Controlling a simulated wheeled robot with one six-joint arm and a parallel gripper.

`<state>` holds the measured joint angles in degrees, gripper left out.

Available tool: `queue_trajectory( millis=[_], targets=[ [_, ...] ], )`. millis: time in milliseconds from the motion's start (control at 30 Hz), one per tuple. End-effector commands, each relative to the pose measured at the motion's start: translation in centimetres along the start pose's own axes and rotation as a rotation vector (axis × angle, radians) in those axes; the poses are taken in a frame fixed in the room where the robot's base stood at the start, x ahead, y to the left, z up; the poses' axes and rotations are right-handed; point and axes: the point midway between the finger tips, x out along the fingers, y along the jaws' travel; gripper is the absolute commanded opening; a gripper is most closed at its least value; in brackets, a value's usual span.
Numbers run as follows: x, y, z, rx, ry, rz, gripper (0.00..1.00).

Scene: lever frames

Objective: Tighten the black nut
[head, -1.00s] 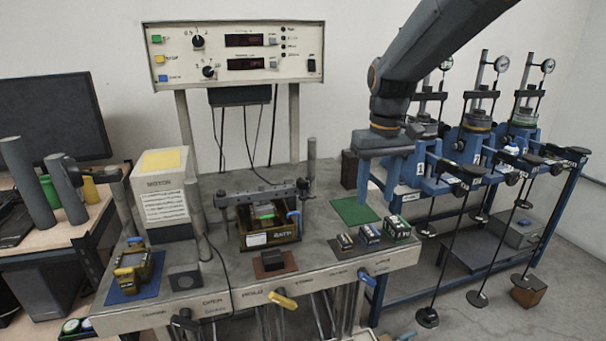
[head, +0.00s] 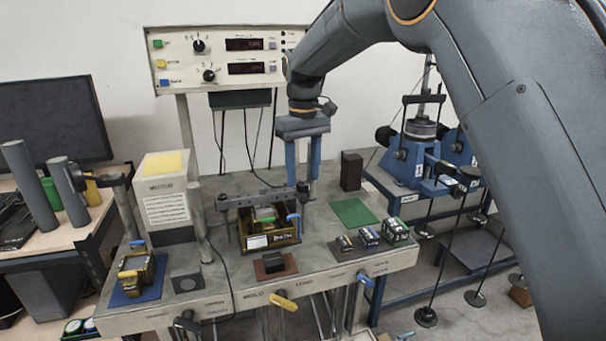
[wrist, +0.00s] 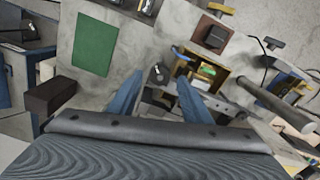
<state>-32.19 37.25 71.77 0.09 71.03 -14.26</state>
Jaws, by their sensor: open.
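My gripper (head: 302,180) is open and points down over the right end of the dark clamp bar (head: 262,197). Its blue fingers stand on either side of the right-hand post; they also show in the wrist view (wrist: 159,80), with the post's pale top (wrist: 158,72) between their tips. A small dark piece (head: 303,188), probably the black nut, sits at the bar's right end, partly hidden by the fingers. I cannot tell whether the fingers touch it. The bar spans a yellow-brown box (head: 285,232) on the bench.
A dark upright block (head: 351,171) and a green mat (head: 354,213) lie right of the clamp. Several small battery-like blocks (head: 369,236) sit front right. A tall grey cylinder (head: 199,220) stands left. A blue-handled lever (head: 294,218) is close in front of the bar's right end.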

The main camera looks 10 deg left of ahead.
Motion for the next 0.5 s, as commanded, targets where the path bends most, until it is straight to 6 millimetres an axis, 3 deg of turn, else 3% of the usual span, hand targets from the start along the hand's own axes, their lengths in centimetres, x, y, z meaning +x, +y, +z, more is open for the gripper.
queue_trajectory(
  millis=[200, 467, 500],
  targets=[
    [1.6, 0.0, 0.1, 0.0, -0.001, 0.0, 0.44],
    [1.7, 0.0, 0.0, 0.001, 0.0, 0.0, 0.44],
    [1.7, 0.0, 0.0, 0.0, 0.0, 0.0, 0.38]
  ],
)
